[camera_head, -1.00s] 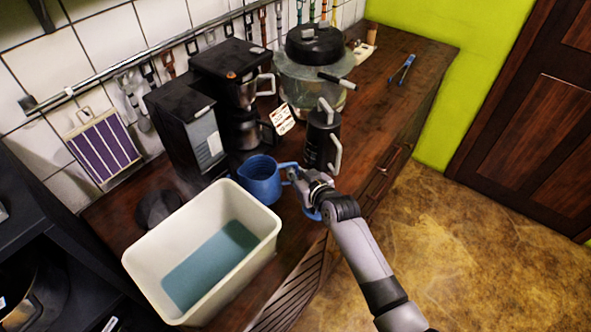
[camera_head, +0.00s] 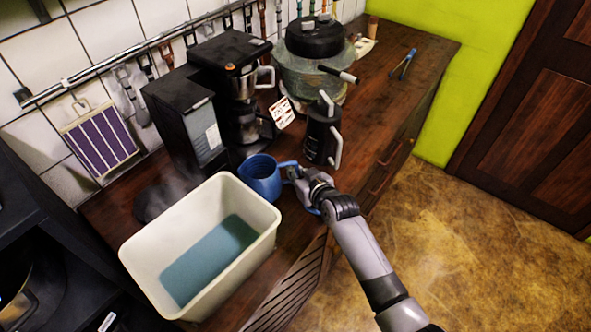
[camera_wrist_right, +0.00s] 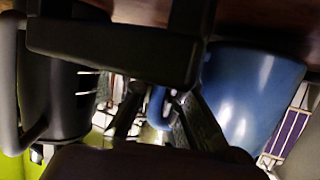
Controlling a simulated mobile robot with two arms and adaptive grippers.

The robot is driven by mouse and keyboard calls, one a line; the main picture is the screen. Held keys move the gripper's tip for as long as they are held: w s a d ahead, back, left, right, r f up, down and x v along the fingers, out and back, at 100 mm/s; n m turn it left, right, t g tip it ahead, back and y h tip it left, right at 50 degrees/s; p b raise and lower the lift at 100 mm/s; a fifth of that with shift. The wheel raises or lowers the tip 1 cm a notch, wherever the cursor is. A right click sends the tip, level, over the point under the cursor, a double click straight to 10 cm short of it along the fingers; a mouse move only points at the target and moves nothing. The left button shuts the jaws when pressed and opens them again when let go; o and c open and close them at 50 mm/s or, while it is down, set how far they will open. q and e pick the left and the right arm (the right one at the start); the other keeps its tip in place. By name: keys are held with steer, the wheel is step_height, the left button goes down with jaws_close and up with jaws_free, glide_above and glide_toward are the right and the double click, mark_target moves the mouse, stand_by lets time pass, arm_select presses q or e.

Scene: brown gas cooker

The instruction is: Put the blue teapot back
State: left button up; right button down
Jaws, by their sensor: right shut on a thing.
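The blue teapot (camera_head: 260,178) is on or just above the brown wooden counter, right beside the cream tub, in the head view. Its handle points right toward my right gripper (camera_head: 294,172), which is shut on the handle. In the right wrist view the teapot's blue body (camera_wrist_right: 252,95) fills the right side, and the dark fingers (camera_wrist_right: 155,120) close around its blue handle. I cannot tell whether its base touches the counter. My left gripper is not in view.
The cream tub (camera_head: 262,217) with a blue bottom stands at the front left. A black flask (camera_head: 320,135), coffee machine (camera_head: 222,60) and large glass pot (camera_head: 312,75) stand behind. Blue-handled tongs (camera_head: 405,64) lie farther right.

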steer(key=shift+f+b, duration=0.6)
steer(key=shift+f, duration=0.05)
stand_by(0.6)
steer(key=c, duration=1.7)
jaws_free()
steer(key=shift+o, duration=0.6)
steer(key=shift+s+f, duration=0.1)
steer(key=shift+s+d+r+p, duration=0.25)
steer(key=shift+r+p, duration=0.05)
steer(key=shift+p, duration=0.3)
steer(key=shift+p+v, duration=1.65)
steer(key=shift+v, duration=0.1)
steer(key=shift+p+v, duration=1.3)
steer(key=shift+v, duration=0.2)
steer(key=shift+s+d, duration=0.15)
steer(key=shift+s, duration=0.15)
